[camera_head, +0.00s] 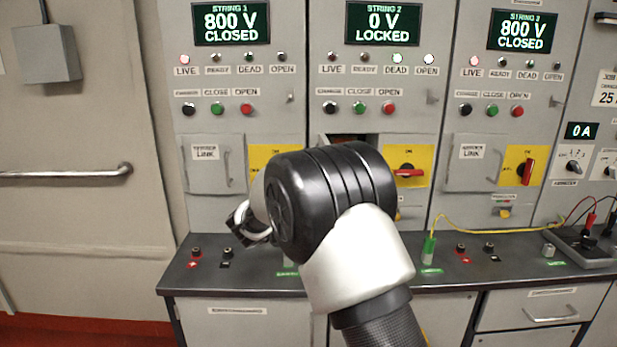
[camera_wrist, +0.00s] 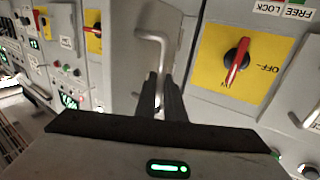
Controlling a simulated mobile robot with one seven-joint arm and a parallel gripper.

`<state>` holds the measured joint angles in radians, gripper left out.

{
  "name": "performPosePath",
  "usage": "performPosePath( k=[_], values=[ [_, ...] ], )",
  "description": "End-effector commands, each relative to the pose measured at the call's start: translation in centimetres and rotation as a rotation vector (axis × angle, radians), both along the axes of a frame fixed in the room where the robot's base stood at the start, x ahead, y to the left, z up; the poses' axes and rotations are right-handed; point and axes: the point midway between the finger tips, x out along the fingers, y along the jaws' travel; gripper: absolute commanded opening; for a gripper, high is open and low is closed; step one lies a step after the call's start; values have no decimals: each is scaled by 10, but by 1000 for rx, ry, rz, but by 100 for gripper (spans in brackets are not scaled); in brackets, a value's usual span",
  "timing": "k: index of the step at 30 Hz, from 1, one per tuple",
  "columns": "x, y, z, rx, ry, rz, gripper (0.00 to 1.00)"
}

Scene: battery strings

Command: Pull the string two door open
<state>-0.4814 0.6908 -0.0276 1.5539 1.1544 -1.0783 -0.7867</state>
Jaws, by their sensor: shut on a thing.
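The string two panel shows "0 V LOCKED" on its screen (camera_head: 382,23) in the head view. Its door is mostly hidden there behind my arm. A dark gap (camera_head: 352,137) shows at the top of its compartment, just above my arm, so the door appears ajar; how far, I cannot tell. In the wrist view, my gripper (camera_wrist: 160,79) is shut on a pale bar handle (camera_wrist: 165,48) on a grey door (camera_wrist: 128,55). The fingers close around the handle's lower part in the picture.
A yellow plate with a red rotary switch (camera_wrist: 237,62) is right of the handle in the wrist view. String two's red switch (camera_head: 407,172) is right of my arm. The dark counter (camera_head: 450,270) below carries terminals and a yellow cable (camera_head: 490,228). String one's door (camera_head: 205,172) looks closed.

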Motion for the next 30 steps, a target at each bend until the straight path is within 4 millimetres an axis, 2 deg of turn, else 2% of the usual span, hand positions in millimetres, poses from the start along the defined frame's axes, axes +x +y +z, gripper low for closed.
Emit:
performPosePath(
  k=[6,7,9,10,18,22,26,30],
  values=[
    [1,-3,4,-3,-8,-3,0],
    [1,-3,4,-3,-8,-3,14],
    [1,-3,3,-1,-7,-3,26],
    [1,-2,3,-2,-7,-2,28],
    [0,-1,2,-1,-4,-1,28],
    [-7,4,2,0,-3,2,28],
    [-26,14,2,-1,-3,4,28],
    [-57,30,2,-1,-3,4,28]
  ],
)
